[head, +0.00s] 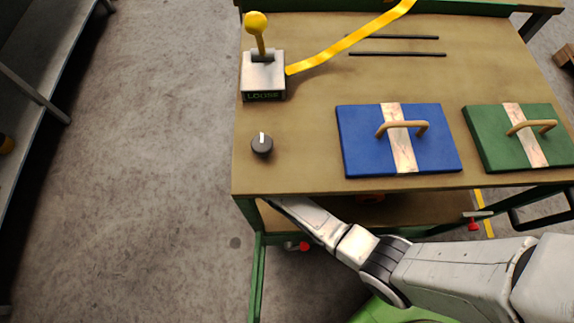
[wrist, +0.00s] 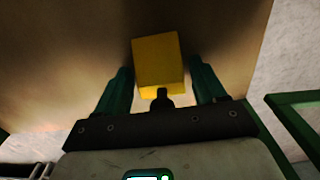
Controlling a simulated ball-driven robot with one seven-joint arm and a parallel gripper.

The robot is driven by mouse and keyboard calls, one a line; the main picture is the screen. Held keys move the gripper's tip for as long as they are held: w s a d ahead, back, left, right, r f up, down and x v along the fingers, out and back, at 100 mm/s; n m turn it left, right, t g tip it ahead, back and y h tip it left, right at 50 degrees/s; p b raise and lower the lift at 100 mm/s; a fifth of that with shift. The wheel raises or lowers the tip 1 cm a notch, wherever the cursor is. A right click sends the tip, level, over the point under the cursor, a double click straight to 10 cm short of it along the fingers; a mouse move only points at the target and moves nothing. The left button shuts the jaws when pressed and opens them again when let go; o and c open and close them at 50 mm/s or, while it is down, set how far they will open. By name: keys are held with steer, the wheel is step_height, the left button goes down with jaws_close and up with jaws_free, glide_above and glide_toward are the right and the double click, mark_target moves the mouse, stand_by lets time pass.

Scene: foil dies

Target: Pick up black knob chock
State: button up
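In the wrist view a yellow block (wrist: 157,55) with a small black knob (wrist: 162,98) on its near side lies between the fingers of my gripper (wrist: 160,70). The dark green fingers stand apart, one on each side of the block, with narrow gaps showing. I cannot tell how far the block is from them in depth. In the head view my arm reaches under the tabletop, so my gripper and this block are hidden there. A round black knob with a white mark (head: 262,144) sits on the tabletop's left part.
The workbench top (head: 300,150) hangs over my arm; a lower shelf (head: 420,209) shows beneath. On top are a blue panel (head: 365,150), a green panel (head: 490,145), a lever box (head: 263,78), a yellow strip (head: 345,43) and two dark rods (head: 397,54). A green leg (head: 257,270) stands at left.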

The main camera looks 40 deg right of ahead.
steer(key=c, duration=0.8)
steer(key=shift+r, duration=0.15)
